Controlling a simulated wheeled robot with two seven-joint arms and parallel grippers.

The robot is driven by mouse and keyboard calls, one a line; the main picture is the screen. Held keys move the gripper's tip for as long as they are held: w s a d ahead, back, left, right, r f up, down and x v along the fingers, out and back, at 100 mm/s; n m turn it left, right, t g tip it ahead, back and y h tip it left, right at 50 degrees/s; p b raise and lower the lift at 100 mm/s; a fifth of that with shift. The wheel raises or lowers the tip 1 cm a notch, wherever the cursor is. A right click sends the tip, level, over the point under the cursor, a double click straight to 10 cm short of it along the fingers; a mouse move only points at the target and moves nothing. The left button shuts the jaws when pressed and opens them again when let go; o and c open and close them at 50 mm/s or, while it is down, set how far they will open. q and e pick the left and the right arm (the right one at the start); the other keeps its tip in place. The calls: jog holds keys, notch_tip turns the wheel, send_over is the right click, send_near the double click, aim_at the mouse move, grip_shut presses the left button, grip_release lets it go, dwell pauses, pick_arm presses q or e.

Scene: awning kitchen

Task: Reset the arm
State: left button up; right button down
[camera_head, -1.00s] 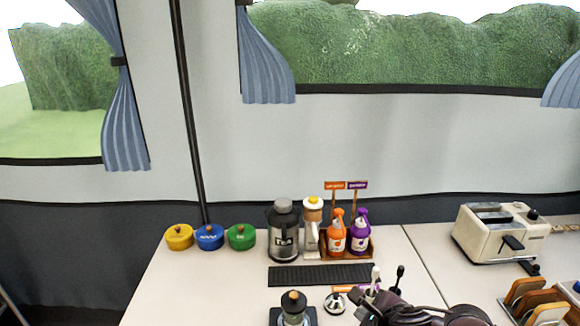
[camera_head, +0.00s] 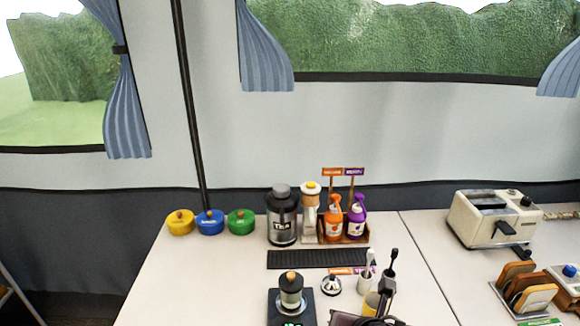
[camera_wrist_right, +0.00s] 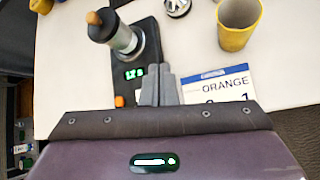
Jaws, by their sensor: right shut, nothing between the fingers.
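My right gripper (camera_wrist_right: 158,84) shows in the wrist view with its two grey fingers together and nothing between them. It hangs above the table, near a black scale with a green display (camera_wrist_right: 134,74) and a card reading "ORANGE" (camera_wrist_right: 222,84). In the head view only part of my purple-brown right arm (camera_head: 350,319) shows at the bottom edge; its fingertips cannot be made out there. My left gripper is in neither view.
The scale carries a grinder-like jar (camera_head: 291,291). A yellow cup (camera_wrist_right: 238,24) stands close by. Behind are a dark mat (camera_head: 318,259), a tea canister (camera_head: 282,218), orange (camera_head: 334,220) and purple (camera_head: 357,220) bottles, and a toaster (camera_head: 492,220). The table's left front is clear.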

jog(key=s+d+f+m+g+h, duration=0.1)
jog(key=s+d+f+m+g, duration=0.3)
jog(key=m, duration=0.7)
jog(key=s+d+m, duration=0.2)
jog(key=s+m, duration=0.4)
jog(key=m, duration=0.4)
jog(key=s+d+f+m+g+h, duration=0.1)
jog(key=s+d+f+m+g, duration=0.15)
jog(key=s+m, duration=0.6)
notch_tip(320, 180, down, 29)
jog(key=w+m, duration=0.1)
jog(key=m, duration=0.1)
jog(key=s+d+f+g, duration=0.1)
jog(key=s+d+f, duration=0.1)
jog(key=s+f, duration=0.7)
jog(key=s+d+f+g, duration=0.1)
jog(key=s+f, duration=0.8)
jog(key=s, duration=0.1)
jog(key=shift+s+d, duration=0.15)
jog(key=shift+d, duration=0.2)
